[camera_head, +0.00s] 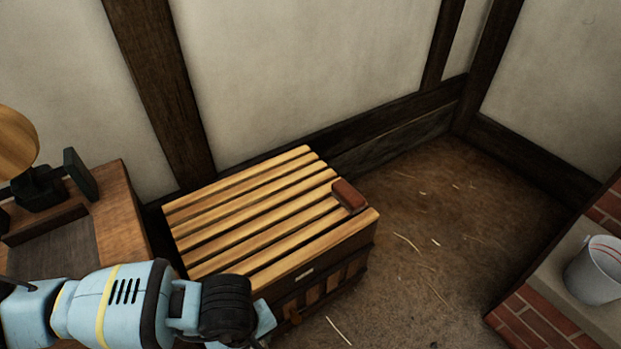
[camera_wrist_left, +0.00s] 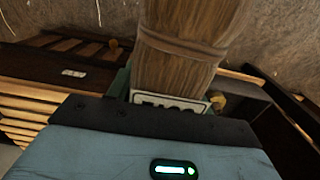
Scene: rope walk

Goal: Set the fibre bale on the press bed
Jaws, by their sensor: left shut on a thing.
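The fibre bale (camera_wrist_left: 185,50) is a brown, fibrous bundle with a band around it and a white lettered label near my gripper. My left gripper (camera_wrist_left: 168,98) is shut on it in the left wrist view. In the head view my left gripper (camera_head: 258,322) is at the bottom, in front of the near edge of the slatted press bed, and the bale does not show. The press bed (camera_head: 262,222) has pale wooden slats with dark gaps over a dark box body. Its slats also show at the left of the left wrist view (camera_wrist_left: 22,118). My right gripper is not in view.
A reddish-brown block (camera_head: 348,196) lies on the right end of the slats; the rest of the top looks clear. A wooden bench (camera_head: 110,205) with dark fittings stands at left. A grey bucket (camera_head: 597,270) stands on a brick ledge at right. Bare floor lies between.

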